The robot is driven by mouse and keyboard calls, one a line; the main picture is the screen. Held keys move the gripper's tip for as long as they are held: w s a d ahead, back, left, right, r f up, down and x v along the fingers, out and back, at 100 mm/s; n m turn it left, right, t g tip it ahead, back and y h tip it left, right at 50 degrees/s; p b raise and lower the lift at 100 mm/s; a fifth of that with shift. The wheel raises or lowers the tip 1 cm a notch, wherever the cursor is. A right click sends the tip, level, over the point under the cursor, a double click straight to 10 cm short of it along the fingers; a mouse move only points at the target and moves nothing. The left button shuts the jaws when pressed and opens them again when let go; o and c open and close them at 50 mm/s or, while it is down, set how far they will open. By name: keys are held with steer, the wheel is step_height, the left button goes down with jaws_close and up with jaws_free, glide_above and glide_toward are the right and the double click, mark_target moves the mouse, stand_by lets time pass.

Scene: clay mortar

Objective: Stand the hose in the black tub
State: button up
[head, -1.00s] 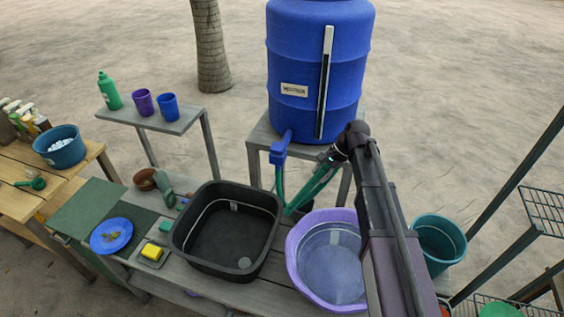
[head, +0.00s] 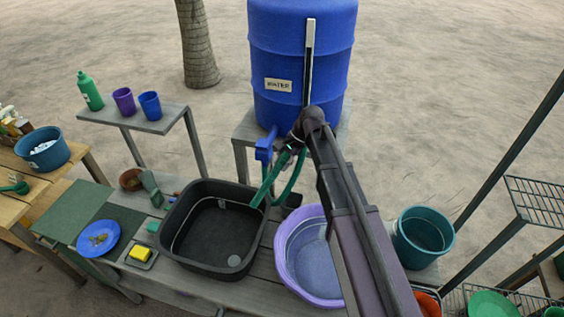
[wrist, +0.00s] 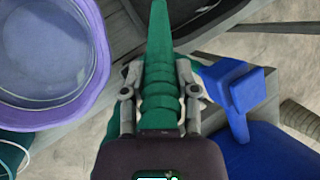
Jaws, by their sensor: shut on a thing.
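The black tub (head: 208,232) sits on the grey bench in the head view, left of the purple basin. My gripper (head: 290,150) is beside the blue tap, up and to the right of the tub. It is shut on the green hose (head: 268,182), with a finger on each side of the ribbed part of the hose in the wrist view (wrist: 160,85). The hose slants down to the left, and its tapered end is at the tub's right rim. I cannot tell whether the tip is inside the rim. Part of the hose loops down behind my arm.
The blue water barrel (head: 300,60) with its blue tap (head: 264,148) stands behind the bench. The purple basin (head: 283,255) is close on the tub's right. A blue plate (head: 98,238) and a yellow sponge (head: 139,253) lie left of the tub.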

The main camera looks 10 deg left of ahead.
mark_target(252, 206)
steer(key=shift+f, duration=0.15)
stand_by(0.3)
steer(key=b+x, duration=1.7)
steer(key=x, duration=0.2)
steer(key=shift+s+a+f, duration=0.1)
steer(key=shift+s+f, duration=0.05)
steer(key=shift+f, duration=0.2)
stand_by(0.4)
steer(key=o, duration=1.1)
steer(key=shift+o, duration=1.4)
steer(key=shift+r, duration=0.1)
